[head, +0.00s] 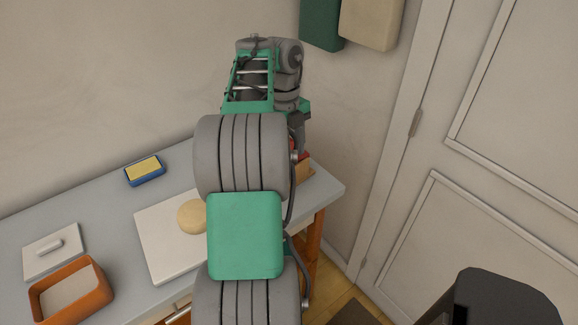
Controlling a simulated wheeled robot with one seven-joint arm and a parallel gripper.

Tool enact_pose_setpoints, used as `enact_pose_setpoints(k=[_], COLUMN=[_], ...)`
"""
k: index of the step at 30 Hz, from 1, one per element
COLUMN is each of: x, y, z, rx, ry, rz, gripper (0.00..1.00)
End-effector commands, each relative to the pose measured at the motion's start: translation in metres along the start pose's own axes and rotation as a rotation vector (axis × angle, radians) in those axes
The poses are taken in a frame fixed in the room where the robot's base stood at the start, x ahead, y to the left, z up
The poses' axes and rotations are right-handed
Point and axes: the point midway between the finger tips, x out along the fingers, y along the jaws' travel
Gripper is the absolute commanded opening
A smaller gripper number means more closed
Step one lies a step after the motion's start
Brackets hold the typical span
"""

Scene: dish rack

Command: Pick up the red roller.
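A small red piece (304,155), possibly the red roller, shows just right of my arm, at the table's far right corner. It sits at a tan wooden block or holder (305,172). Most of both is hidden behind my arm, so the roller's shape and how it rests cannot be told. My gripper (301,142) points down at the arm's far end, close above or at the red piece. Its fingers are small and partly covered, so I cannot see whether they are open or touch it.
On the grey table (105,221) are a blue-and-yellow sponge (145,170), a white board (160,240) with a round beige piece (192,216), an orange box (98,292) and a white lid-like plate (68,237). A wall stands behind; a door (480,130) is right. Green and beige cloths (345,20) hang above.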

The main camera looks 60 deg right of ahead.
Motion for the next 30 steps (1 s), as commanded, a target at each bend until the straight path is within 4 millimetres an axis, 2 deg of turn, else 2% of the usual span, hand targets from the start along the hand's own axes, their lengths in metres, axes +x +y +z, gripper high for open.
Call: enact_pose_setpoints(k=[1,8,25,30], x=[0.0064,0.0043,0.0044,0.0044], y=[0.0,0.0003,0.0004,0.0004], z=[0.0003,0.0001,0.0003,0.0003], rx=[0.0,-0.002,-0.003,-0.003], ry=[-0.001,-0.001,-0.001,-0.001], rz=[-0.001,-0.001,-0.001,-0.001], gripper=[0.49,0.48,0.02,0.0])
